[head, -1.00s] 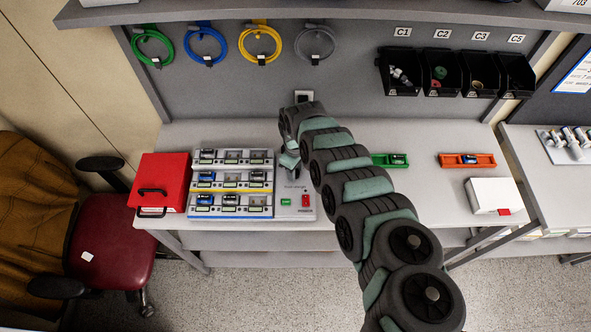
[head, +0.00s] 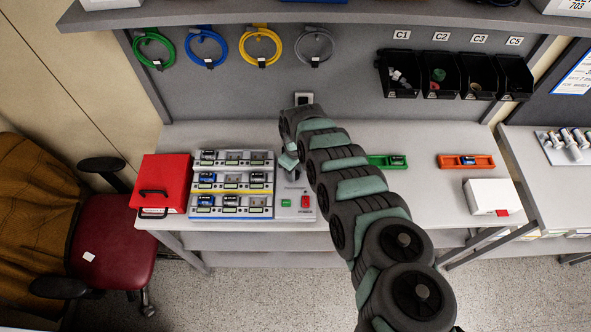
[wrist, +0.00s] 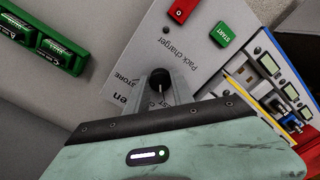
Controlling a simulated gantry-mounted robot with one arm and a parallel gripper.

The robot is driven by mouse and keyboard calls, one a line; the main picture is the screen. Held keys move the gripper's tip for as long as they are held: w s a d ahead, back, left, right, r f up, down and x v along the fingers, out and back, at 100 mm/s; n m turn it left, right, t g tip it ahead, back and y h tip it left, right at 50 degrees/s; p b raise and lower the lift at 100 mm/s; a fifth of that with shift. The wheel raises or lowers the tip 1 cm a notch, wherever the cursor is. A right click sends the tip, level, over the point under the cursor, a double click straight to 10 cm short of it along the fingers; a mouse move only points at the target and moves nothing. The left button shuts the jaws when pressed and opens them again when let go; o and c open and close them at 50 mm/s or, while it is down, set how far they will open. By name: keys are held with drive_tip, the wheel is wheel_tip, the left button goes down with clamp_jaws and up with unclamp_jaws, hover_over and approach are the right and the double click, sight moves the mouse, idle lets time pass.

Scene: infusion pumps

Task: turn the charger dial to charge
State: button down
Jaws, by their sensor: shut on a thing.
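The charger dial (wrist: 160,78) is a small black knob on the grey panel of the pack charger (wrist: 185,62). In the wrist view my gripper (wrist: 161,88) is shut on the dial, with one finger on each side of it. The word STORE shows on the panel to the left of the dial, with part of another word below it. Which mark the dial points to is hard to tell. In the head view the charger panel (head: 297,213) stands at the right end of the battery rack, and my gripper (head: 289,161) is over its back part, hiding the dial.
The panel has a green START button (wrist: 222,34) and a red button (wrist: 181,10). The battery rack (head: 231,211) and a red box (head: 161,181) are to the left. A green tray (head: 377,161), an orange tray (head: 447,161) and a white box (head: 487,196) are to the right.

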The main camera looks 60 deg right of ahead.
drive_tip(key=m+p, duration=0.2)
drive_tip(key=m, duration=0.2)
drive_tip(key=shift+w+a, duration=0.1)
drive_tip(key=shift+m, duration=1.8)
drive_tip(key=c, duration=1.1)
unclamp_jaws()
